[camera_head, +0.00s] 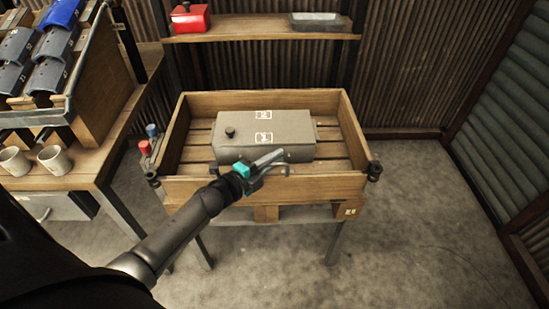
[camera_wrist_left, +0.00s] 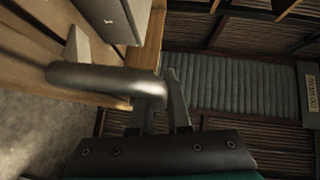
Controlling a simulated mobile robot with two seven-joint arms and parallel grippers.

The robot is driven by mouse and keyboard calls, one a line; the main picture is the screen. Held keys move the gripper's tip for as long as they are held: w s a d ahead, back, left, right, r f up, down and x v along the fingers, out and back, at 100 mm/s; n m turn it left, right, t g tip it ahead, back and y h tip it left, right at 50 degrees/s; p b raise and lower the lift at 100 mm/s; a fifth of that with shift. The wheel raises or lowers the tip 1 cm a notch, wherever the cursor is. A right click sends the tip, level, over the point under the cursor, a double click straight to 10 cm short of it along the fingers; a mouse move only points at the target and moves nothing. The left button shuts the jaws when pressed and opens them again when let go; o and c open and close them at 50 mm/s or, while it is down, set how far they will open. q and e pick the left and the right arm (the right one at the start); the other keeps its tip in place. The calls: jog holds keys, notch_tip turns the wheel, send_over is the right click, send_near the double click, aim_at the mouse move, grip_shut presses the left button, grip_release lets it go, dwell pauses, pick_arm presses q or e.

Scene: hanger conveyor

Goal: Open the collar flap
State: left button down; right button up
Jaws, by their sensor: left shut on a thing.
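A wooden collar (camera_head: 352,130) stands on a bench, with its front board, which looks like the flap (camera_head: 330,187), upright. A curved grey metal handle (camera_head: 278,171) shows at the top of this board. My left gripper (camera_head: 266,162) is at the board's top edge, near its middle, and is shut on the handle. In the left wrist view the thick bent bar of the handle (camera_wrist_left: 105,80) reaches the gripper fingers (camera_wrist_left: 160,108). The exact grip is partly hidden by the fingers. My right gripper is not in view.
A grey box (camera_head: 290,135) with a black knob lies inside the collar, close behind the front board. A shelf (camera_head: 260,28) with a red box (camera_head: 190,19) is behind. Mugs (camera_head: 54,160) stand on the left table. The floor (camera_head: 430,220) to the right is clear.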

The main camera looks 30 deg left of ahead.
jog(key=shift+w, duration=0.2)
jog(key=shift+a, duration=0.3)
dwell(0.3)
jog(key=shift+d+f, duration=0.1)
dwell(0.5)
